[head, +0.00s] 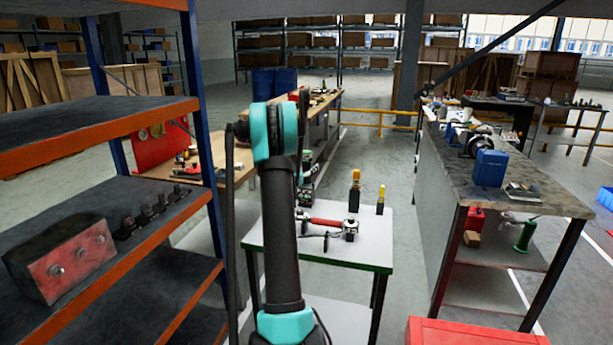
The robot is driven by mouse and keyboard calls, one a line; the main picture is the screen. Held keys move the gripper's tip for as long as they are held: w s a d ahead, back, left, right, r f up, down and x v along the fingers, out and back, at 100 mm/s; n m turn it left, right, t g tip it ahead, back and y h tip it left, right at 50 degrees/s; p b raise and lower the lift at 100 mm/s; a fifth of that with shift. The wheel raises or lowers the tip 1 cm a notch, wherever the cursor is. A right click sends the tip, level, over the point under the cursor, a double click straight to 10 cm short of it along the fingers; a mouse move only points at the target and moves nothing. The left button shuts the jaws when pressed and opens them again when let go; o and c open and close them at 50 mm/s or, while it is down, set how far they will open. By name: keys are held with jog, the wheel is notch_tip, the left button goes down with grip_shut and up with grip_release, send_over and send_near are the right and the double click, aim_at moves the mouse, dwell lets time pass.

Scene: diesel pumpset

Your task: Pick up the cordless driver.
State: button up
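I cannot make out a cordless driver for certain in the head view. A small white-topped table (365,256) stands just beyond my arm. On it lies a red-handled tool (326,222) with a metallic end at its right, too small to identify. Two upright items with yellow tops stand behind it, a larger dark one (354,192) and a thinner one (380,198). My arm, dark with teal joints, rises through the middle of the view and covers the table's left part. My gripper cannot be seen; the arm appears to hide it.
An orange-edged shelf (95,135) stands close on the left, holding a red-faced box (65,259). A long workbench (535,192) with a blue container (490,168) stands on the right. A red box (470,333) is at the lower right. Floor shows between table and workbench.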

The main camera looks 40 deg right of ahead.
grip_shut()
dwell(0.5)
notch_tip(320, 180, up, 20)
dwell(0.7)
jog(key=c, duration=0.7)
grip_release()
grip_shut()
